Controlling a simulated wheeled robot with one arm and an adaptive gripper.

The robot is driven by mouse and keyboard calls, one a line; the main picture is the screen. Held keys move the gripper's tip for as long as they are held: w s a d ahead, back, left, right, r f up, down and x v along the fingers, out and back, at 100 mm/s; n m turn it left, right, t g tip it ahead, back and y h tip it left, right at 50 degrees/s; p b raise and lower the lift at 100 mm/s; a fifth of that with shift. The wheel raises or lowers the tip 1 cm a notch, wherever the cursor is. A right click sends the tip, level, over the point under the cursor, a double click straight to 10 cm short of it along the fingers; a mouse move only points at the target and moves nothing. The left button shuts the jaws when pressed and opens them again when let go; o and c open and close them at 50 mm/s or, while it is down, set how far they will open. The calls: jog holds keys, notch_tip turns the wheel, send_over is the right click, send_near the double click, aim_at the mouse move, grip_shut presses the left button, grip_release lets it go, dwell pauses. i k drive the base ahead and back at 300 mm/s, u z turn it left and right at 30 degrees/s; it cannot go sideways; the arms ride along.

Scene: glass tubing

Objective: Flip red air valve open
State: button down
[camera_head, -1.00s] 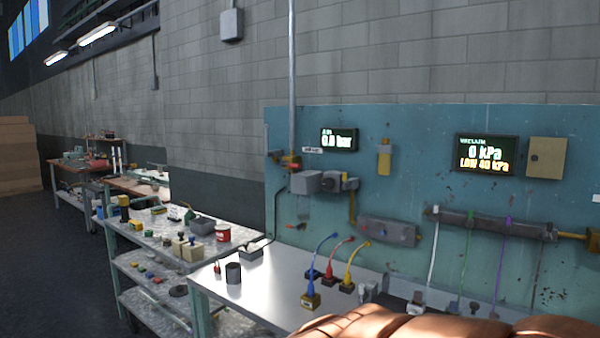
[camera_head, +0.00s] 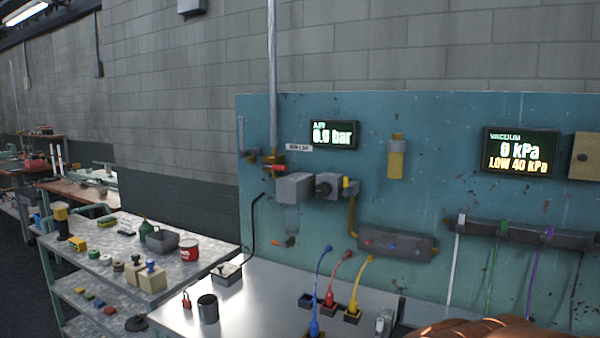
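The air valve (camera_head: 272,160) is at the foot of the grey vertical pipe, near the upper left of the blue-green panel. It is small here, with red and brassy parts. I cannot make out exactly how its handle lies. The air display (camera_head: 333,134) to its right seems to read 0.0 bar. My gripper does not show in this view, and nothing is seen touching the valve.
Grey regulator boxes (camera_head: 295,187) sit just below and right of the valve. The bench (camera_head: 250,310) below holds a dark cup (camera_head: 208,309) and blue, red and yellow cables. A side table (camera_head: 205,262) with small parts stands left. A brown rounded shape (camera_head: 490,329) fills the bottom right edge.

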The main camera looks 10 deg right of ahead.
aim_at(265, 164)
jog(key=u, duration=0.1)
jog(key=i, duration=0.65)
jog(key=u, duration=0.9)
jog(key=i, duration=0.45)
jog(key=u, duration=0.55)
